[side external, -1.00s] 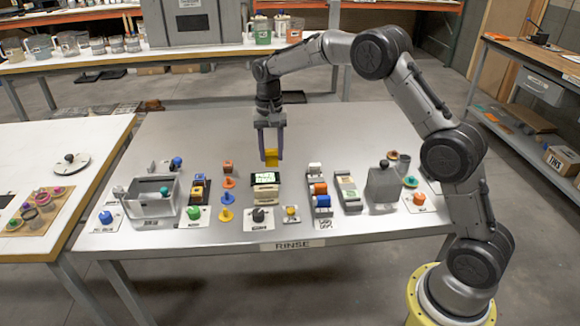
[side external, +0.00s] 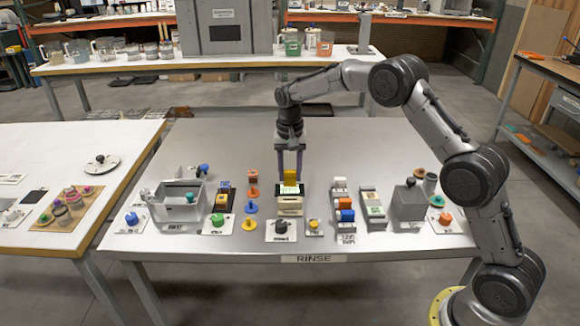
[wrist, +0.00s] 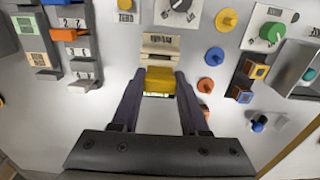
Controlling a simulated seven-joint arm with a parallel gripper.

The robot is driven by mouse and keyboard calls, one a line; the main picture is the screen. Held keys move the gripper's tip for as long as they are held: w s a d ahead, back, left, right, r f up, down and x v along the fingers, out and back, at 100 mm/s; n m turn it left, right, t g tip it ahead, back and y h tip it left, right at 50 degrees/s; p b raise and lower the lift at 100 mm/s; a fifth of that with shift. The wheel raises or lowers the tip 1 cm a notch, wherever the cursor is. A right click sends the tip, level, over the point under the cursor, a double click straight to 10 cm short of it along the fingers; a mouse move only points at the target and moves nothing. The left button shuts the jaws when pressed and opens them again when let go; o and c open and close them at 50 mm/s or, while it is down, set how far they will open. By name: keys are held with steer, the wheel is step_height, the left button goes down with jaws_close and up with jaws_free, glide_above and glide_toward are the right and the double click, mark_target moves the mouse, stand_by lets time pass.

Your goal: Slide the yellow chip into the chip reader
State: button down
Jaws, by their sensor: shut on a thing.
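My gripper (side external: 290,177) is shut on the yellow chip (side external: 290,181), one finger on each side. The chip is upright at the chip reader (side external: 289,209), a small cream block with a screen, near the middle of the table. In the wrist view, the yellow chip (wrist: 160,80) lies between the fingertips of my gripper (wrist: 160,75), and the cream reader (wrist: 160,42) is just beyond it. The chip covers much of the reader's screen. I cannot tell whether the chip touches the reader or is in its slot.
Orange and blue pegs (side external: 251,209) stand left of the reader. A rack with coloured blocks (side external: 343,202) stands to its right. A black knob on a white plate (side external: 281,228) is in front. A grey open box (side external: 178,201) is farther left. The table behind the gripper is clear.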

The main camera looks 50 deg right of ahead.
mark_target(290, 176)
steer(key=shift+f, duration=1.7)
steer(key=shift+f, duration=1.8)
steer(key=c, duration=0.7)
jaws_free()
steer(key=o, duration=0.4)
steer(key=shift+s+f, duration=0.15)
steer(key=shift+c, duration=0.2)
steer(key=shift+d, duration=0.1)
step_height(290, 176, up, 14)
steer(key=shift+r, duration=0.2)
